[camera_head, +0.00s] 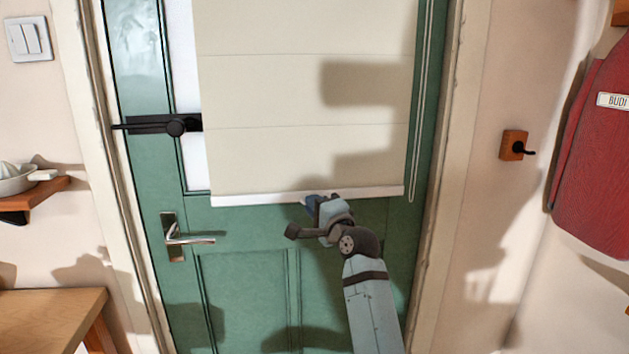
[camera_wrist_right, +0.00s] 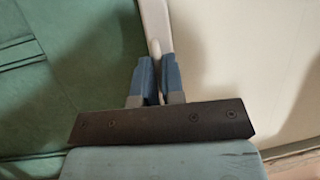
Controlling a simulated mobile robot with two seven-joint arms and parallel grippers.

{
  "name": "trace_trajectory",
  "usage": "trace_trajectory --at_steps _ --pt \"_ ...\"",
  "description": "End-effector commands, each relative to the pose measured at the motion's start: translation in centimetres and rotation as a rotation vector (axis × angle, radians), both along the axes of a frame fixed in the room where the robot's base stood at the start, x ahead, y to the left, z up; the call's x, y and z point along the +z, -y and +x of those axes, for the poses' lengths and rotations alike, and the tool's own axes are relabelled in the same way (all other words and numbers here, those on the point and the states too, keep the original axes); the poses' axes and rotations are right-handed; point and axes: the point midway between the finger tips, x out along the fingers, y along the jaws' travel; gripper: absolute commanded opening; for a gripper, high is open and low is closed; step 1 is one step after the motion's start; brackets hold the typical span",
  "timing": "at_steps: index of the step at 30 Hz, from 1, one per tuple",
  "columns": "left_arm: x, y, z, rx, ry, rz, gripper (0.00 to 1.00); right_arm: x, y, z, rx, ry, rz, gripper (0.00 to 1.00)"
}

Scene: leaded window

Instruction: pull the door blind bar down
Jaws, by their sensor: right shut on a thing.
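The door blind (camera_head: 305,95) is a cream fabric panel covering the upper part of the green door (camera_head: 245,285). Its white bottom bar (camera_head: 250,199) runs across below the door's glass. My right gripper (camera_head: 312,201) is at the bar, right of its middle, and is shut on it. In the right wrist view the bar (camera_wrist_right: 155,48) shows as a pale strip between the blue fingers (camera_wrist_right: 157,75), with the blind fabric (camera_wrist_right: 220,60) to the right. The exact grip is partly hidden by the fingers. My left gripper is not in view.
A metal door handle (camera_head: 185,239) and a black latch (camera_head: 170,124) are on the door's left. A cord (camera_head: 420,100) hangs at the blind's right edge. A wooden table (camera_head: 50,318) stands lower left. A wooden hook (camera_head: 514,145) and red item (camera_head: 595,160) hang right.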

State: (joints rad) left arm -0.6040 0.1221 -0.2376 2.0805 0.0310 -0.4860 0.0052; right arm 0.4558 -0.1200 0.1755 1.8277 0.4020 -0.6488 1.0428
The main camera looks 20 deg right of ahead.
Motion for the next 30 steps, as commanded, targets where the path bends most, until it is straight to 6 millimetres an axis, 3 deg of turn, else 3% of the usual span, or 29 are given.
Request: trace_trajectory --at_steps 1,6,20,21,24,30 --pt "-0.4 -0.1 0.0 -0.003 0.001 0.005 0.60 -1.1 0.0 0.0 0.001 -0.002 0.003 0.00" --pt "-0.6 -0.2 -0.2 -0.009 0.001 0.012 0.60 -2.6 -0.1 0.0 0.001 0.000 0.003 0.00" --pt "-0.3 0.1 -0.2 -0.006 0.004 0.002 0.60 -3.4 -0.1 0.0 0.002 -0.005 0.002 0.00" --pt "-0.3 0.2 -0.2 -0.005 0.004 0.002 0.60 -3.5 -0.1 0.0 0.002 -0.006 0.002 0.14" --pt "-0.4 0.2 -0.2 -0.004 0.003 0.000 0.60 -3.4 -0.1 0.0 0.002 -0.006 0.002 0.34" --pt "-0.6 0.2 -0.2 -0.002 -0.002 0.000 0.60 -3.2 0.0 0.0 0.001 -0.002 0.001 0.34"
